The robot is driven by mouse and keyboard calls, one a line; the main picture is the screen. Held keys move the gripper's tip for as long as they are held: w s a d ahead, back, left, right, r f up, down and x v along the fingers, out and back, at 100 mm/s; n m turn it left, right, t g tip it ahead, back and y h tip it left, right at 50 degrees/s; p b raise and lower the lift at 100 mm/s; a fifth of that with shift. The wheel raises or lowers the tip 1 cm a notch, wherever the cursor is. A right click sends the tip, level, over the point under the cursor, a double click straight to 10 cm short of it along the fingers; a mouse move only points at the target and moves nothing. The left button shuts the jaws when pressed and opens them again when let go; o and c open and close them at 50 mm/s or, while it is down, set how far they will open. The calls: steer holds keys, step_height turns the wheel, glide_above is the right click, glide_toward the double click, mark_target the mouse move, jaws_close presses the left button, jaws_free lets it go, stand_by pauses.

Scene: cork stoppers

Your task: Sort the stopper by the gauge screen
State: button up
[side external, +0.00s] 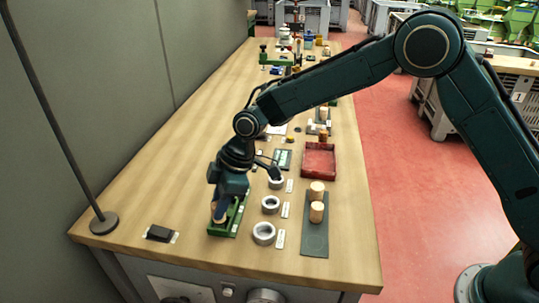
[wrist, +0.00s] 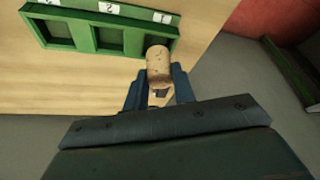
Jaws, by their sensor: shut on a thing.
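My gripper (side external: 220,203) is shut on a cork stopper (wrist: 158,66), low over the near end of the bench. The stopper shows upright between the blue fingers, partly hidden by them in the side view. Beside it is a green sorting tray (side external: 240,212) with numbered compartments; in the wrist view the tray (wrist: 90,46) has labels 1, 2 and 3. The stopper overlaps the edge of the compartment labelled 1; I cannot tell whether it touches. A small green-framed panel (side external: 283,159), perhaps the gauge screen, lies behind my gripper; its reading is illegible.
Several grey rings (side external: 264,233) with labels line the bench right of the tray. Two corks (side external: 317,211) stand on a dark mat (side external: 314,242). A red tray (side external: 319,174) lies behind them. A small black block (side external: 160,233) and a lamp base (side external: 104,223) are at left.

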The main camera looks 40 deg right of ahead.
steer(key=shift+f, duration=1.35)
stand_by(1.8)
steer(key=o, duration=1.1)
steer(key=shift+r, duration=0.1)
steer(key=v, duration=1.3)
steer(key=shift+d+r, duration=0.2)
steer(key=shift+r, duration=0.1)
steer(key=shift+s, duration=0.1)
